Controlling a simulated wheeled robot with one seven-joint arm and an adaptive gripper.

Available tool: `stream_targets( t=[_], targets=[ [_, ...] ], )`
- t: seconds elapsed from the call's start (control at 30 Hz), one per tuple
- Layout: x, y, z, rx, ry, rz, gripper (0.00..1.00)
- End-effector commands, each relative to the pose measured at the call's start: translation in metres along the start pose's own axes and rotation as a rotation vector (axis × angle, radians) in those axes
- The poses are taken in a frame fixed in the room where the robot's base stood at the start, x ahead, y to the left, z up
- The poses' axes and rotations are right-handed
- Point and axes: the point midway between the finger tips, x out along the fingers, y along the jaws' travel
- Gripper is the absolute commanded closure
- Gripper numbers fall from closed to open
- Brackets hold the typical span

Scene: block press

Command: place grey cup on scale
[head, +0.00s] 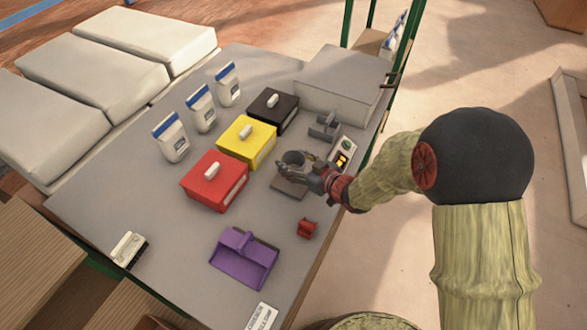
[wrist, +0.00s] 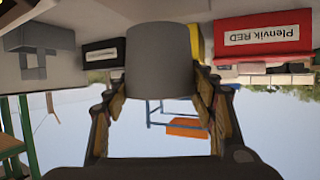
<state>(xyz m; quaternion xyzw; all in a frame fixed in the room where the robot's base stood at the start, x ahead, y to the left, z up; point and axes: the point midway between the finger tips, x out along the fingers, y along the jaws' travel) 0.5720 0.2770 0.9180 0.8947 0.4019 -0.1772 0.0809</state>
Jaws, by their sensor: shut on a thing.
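The grey cup (head: 294,157) is held in my gripper (head: 290,170). In the wrist view the cup (wrist: 160,60) fills the space between the two fingers (wrist: 160,100), which are shut on its sides. The scale's flat grey plate (head: 287,188) lies directly below the cup in the head view, partly covered by my gripper. Whether the cup touches the plate or hangs just above it cannot be told. A small unit with a lit yellow display (head: 341,160) stands to the right of the plate, partly behind my wrist.
Red (head: 213,182), yellow (head: 246,140) and black (head: 272,110) lidded boxes stand left of and behind the scale. A grey block-like stand (head: 323,128) is behind it. A purple tray (head: 243,258) and a small red object (head: 306,229) lie in front. White bags (head: 171,138) line the left.

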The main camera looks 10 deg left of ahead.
Motion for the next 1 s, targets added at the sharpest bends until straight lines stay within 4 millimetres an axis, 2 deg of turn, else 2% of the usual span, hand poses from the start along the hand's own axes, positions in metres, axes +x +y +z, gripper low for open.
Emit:
stream_targets(
  t=[0.23,0.67,0.7,1.0],
  targets=[
    [0.017,0.002,0.032,0.001,-0.001,-0.001,0.69],
    [0.019,0.002,0.036,0.001,-0.001,0.000,0.69],
    [0.018,0.002,0.035,0.001,-0.001,0.000,0.42],
    [0.018,0.002,0.035,0.001,-0.001,0.000,0.26]
  ],
)
